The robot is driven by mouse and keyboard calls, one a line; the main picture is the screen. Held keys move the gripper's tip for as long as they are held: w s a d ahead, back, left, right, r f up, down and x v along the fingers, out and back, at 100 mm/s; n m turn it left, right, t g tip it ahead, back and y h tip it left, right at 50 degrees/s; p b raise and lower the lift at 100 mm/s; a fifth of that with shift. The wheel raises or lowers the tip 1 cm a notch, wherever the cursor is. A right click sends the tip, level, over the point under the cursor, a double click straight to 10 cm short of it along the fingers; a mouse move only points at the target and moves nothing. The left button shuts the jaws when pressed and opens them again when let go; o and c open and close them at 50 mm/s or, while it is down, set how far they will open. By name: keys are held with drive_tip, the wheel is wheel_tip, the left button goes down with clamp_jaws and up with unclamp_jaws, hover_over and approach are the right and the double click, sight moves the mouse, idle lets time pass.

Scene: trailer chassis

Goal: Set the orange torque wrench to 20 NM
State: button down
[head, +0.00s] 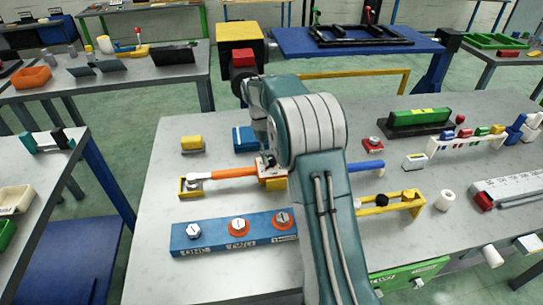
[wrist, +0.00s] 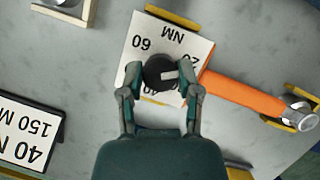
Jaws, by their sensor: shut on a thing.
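The orange torque wrench (head: 235,172) lies on the grey table, its head end in a yellow holder at left. It also shows in the wrist view (wrist: 245,95), running right from a white dial plate (wrist: 143,28) marked NM, with 60 at upper left and other numbers partly hidden. A black knob (wrist: 157,72) sits on the plate; its light mark points right, toward the handle side, near a partly hidden number. My gripper (wrist: 160,84) is shut around the knob, one finger each side. In the head view my arm partly covers the dial and my gripper (head: 265,164).
A blue handle (head: 368,165) and a yellow holder (head: 408,204) are right of my arm. In the wrist view, a sign (wrist: 28,130) marked 40 and 150 stands at left.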

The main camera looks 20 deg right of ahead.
drive_tip(key=shift+f, duration=0.1)
drive_tip(key=shift+c, duration=1.5)
unclamp_jaws()
drive_tip(key=shift+w, duration=0.1)
drive_tip(key=v, duration=1.2)
drive_tip(key=shift+a, duration=0.1)
